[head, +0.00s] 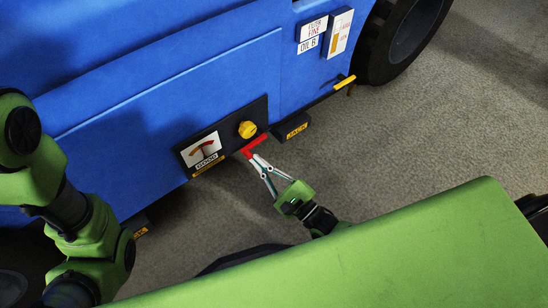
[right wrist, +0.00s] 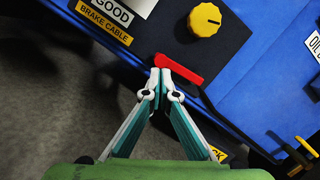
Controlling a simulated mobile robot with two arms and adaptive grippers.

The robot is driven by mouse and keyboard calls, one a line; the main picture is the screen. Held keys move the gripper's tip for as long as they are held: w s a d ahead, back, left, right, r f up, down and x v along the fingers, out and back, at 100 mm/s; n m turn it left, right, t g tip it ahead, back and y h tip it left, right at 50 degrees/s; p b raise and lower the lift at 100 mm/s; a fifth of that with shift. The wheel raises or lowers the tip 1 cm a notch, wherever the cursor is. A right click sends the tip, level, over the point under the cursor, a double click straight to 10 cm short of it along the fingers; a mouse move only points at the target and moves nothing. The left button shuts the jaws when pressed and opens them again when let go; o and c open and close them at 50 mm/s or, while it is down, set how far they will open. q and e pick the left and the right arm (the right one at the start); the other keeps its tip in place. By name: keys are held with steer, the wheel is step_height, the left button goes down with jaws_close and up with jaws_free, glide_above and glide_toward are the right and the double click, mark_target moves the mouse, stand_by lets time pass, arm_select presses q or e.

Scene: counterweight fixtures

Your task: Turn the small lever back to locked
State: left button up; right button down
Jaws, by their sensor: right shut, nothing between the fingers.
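A small red lever (head: 257,145) sticks out at the lower edge of a black panel on the blue vehicle. In the right wrist view the red lever (right wrist: 181,70) slants down to the right, just past my fingertips. My right gripper (head: 249,157) has its fingers closed together with nothing between them. In the right wrist view the right gripper (right wrist: 160,71) has its tips at the left part of the lever; I cannot tell whether they touch it. My left arm shows at the left, but its gripper is out of view.
The black panel (head: 222,132) carries a yellow knob (head: 247,129) and a gauge (head: 203,150) reading GOOD. A JACK block (head: 292,127) and a yellow-ended handle (head: 345,82) stick out to the right. A tyre (head: 405,40) stands at top right. Grey floor (head: 400,130) is clear.

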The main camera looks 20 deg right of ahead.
steer(key=shift+a+r, duration=0.1)
steer(key=shift+r, duration=0.2)
stand_by(0.5)
steer(key=v, duration=1.2)
